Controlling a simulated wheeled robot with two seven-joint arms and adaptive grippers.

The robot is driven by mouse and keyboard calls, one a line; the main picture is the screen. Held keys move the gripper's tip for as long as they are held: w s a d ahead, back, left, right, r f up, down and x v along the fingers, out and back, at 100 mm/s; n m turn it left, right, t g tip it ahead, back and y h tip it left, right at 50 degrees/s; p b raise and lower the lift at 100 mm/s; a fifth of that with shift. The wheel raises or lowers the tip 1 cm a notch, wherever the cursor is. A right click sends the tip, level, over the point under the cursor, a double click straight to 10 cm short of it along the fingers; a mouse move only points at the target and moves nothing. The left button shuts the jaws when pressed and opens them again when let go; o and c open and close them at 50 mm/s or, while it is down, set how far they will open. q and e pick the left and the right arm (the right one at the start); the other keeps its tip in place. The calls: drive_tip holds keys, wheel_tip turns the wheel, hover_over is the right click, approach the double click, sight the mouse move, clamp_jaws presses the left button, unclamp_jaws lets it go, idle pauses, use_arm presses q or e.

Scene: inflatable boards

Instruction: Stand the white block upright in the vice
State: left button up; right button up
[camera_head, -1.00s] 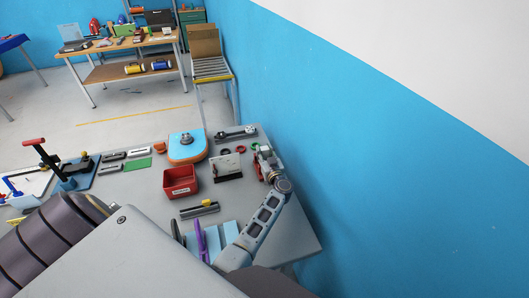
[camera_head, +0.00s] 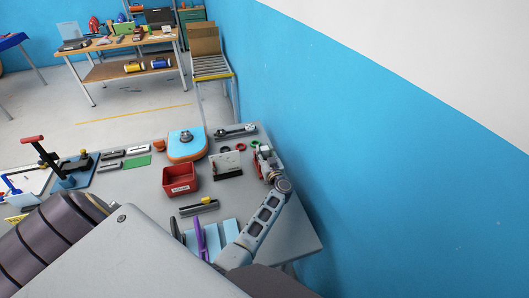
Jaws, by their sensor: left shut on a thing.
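My left arm comes in from the left, large and close. Its grey gripper (camera_head: 275,176) reaches over the right end of the bench. The gripper is shut on a small pale piece, which seems to be the white block (camera_head: 265,151). The block is tiny and partly covered by the fingertips. A small red device, seemingly the vice (camera_head: 257,162), is close beside the fingertips. I cannot tell whether the block touches it or how far it tilts. My right gripper is not in view.
A red bin (camera_head: 180,189), an orange and blue device (camera_head: 186,157) and a white plate on a dark base (camera_head: 226,172) stand left of the gripper. A purple-handled tool (camera_head: 199,240) is nearer. A blue wall (camera_head: 370,190) rises beyond the bench's right edge.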

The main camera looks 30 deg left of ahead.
use_arm(q)
drive_tip(key=shift+f, duration=0.15)
drive_tip(key=o, duration=1.1)
drive_tip(key=shift+f, duration=0.1)
drive_tip(key=shift+s+f, duration=0.1)
drive_tip(key=shift+s, duration=0.05)
drive_tip(key=shift+d, duration=0.1)
